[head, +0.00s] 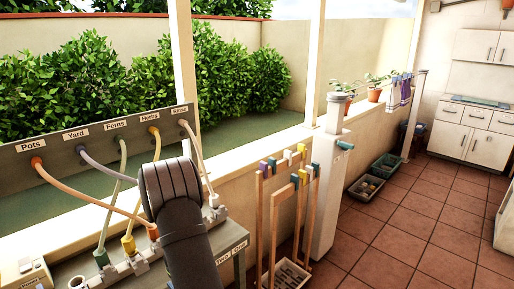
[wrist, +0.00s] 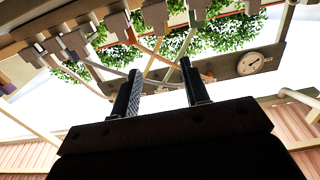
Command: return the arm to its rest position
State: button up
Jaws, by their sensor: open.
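My gripper (wrist: 161,68) shows in the wrist view with its two dark fingers apart. Nothing is held between them; hoses and a bright gap show beyond. In the head view my dark grey arm rises at the lower middle, in front of the hose board (head: 60,152), and its fingers are hidden there. The orange hose (head: 85,199) runs from the Pots port down to a fitting beside my arm. The green hose (head: 119,185) and yellow hose (head: 135,205) run down to the bench fittings. The purple-grey hose (head: 105,168) passes behind my arm. The pale hose (head: 200,160) ends right of it.
A grey bench (head: 225,245) with a row of fittings lies below the board. A wooden rack (head: 275,215) with coloured clips and a white pillar (head: 328,190) stand to the right. Crates (head: 366,188) sit by the wall. The tiled floor (head: 430,215) is mostly clear. A round dial (wrist: 250,63) shows in the wrist view.

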jog(key=x, duration=2)
jog(key=shift+w+a+f, duration=0.1)
send_near(138, 259)
jog(key=s+d+f, duration=0.4)
jog(key=s+d, duration=0.1)
jog(key=d, duration=0.1)
jog(key=shift+r+x, duration=0.1)
jog(key=shift+x, duration=0.95)
jog(key=shift+r+x, duration=0.15)
jog(key=shift+x, duration=0.85)
jog(key=shift+o, duration=0.5)
jog(key=shift+s+a, duration=0.15)
